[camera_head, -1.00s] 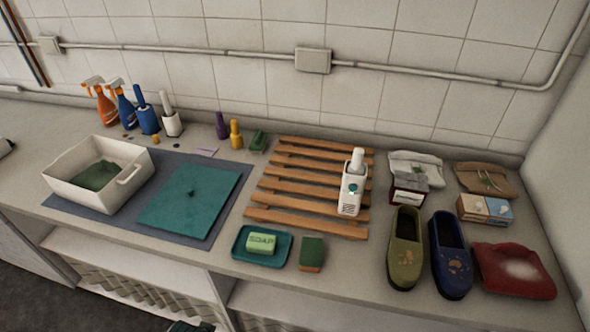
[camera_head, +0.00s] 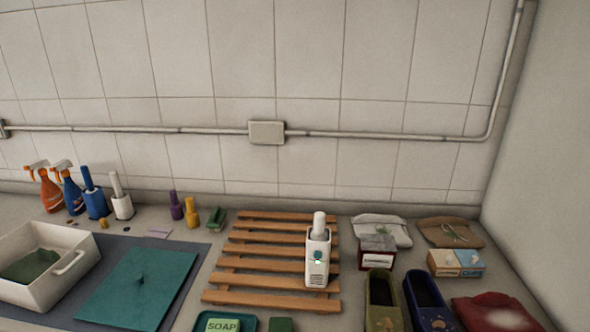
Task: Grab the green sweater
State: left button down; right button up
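No thing here is clearly a green sweater. A dark green patch (camera_head: 30,266), perhaps cloth, lies inside the white basin (camera_head: 78,262) at the left; its shape is too unclear to name. Neither of my grippers is in view.
A wooden slatted rack (camera_head: 262,258) bears a white bottle (camera_head: 318,256). Spray bottles (camera_head: 50,190) stand at the back left. A green shoe (camera_head: 382,300), a blue shoe (camera_head: 428,300) and a red cloth (camera_head: 497,313) lie at the right. Soap (camera_head: 222,325) is at the front.

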aim_at(25, 271)
jog(key=u, duration=1.75)
jog(key=i+j, duration=0.15)
jog(key=j, duration=0.15)
jog(key=i+j+z, duration=0.1)
jog(key=j, duration=0.25)
jog(key=i+j, duration=0.25)
jog(key=i+j+z, duration=0.1)
jog(key=j, duration=0.3)
